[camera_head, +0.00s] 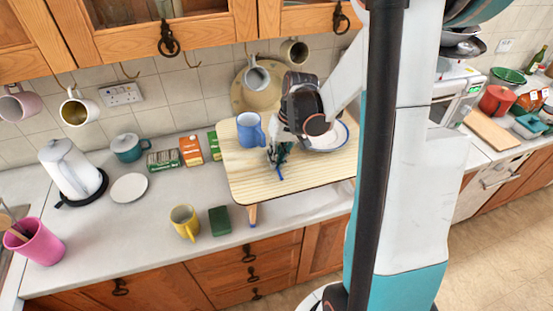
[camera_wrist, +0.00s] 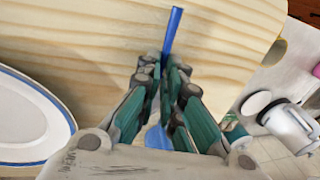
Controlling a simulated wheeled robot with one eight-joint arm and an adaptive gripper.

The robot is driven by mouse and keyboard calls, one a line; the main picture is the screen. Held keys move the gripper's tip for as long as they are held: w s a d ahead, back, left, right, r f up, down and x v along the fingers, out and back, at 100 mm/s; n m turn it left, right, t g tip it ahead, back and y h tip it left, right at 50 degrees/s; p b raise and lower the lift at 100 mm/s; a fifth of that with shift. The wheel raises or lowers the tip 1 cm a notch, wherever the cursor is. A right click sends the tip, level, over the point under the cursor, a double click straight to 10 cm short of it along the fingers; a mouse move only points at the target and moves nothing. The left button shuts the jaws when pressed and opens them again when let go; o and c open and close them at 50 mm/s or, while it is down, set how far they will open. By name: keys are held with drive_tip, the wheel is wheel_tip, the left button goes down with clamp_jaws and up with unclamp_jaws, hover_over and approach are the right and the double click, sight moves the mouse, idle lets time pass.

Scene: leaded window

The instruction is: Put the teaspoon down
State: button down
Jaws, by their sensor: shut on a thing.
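The teaspoon (camera_head: 280,173) is thin and blue. My gripper (camera_head: 278,153) is shut on it, low over the light wooden stand (camera_head: 250,175). In the wrist view, the teaspoon's blue handle (camera_wrist: 173,32) sticks out past the fingertips of my gripper (camera_wrist: 165,78), above the wood grain. A wider light-blue part (camera_wrist: 157,137) shows between the fingers, partly hidden. I cannot tell whether the spoon touches the wood.
A blue mug (camera_head: 250,128) stands on the stand, left of my gripper. A white, blue-rimmed plate (camera_head: 328,139) lies to its right; it also shows in the wrist view (camera_wrist: 25,120). Mugs hang above.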

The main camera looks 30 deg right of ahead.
drive_tip(key=shift+s+f, duration=0.1)
drive_tip(key=shift+f+b, duration=0.35)
drive_tip(key=shift+b, duration=0.05)
drive_tip(key=c, duration=1.8)
unclamp_jaws()
drive_tip(key=shift+s, duration=0.1)
drive_tip(key=shift+o, duration=0.2)
drive_tip(key=shift+f, duration=0.1)
drive_tip(key=shift+r+p, duration=0.6)
drive_tip(key=shift+r, duration=0.05)
drive_tip(key=v, duration=1.1)
drive_tip(key=shift+d+r+p, duration=0.15)
drive_tip(key=shift+r+p, duration=0.15)
drive_tip(key=shift+p, duration=0.15)
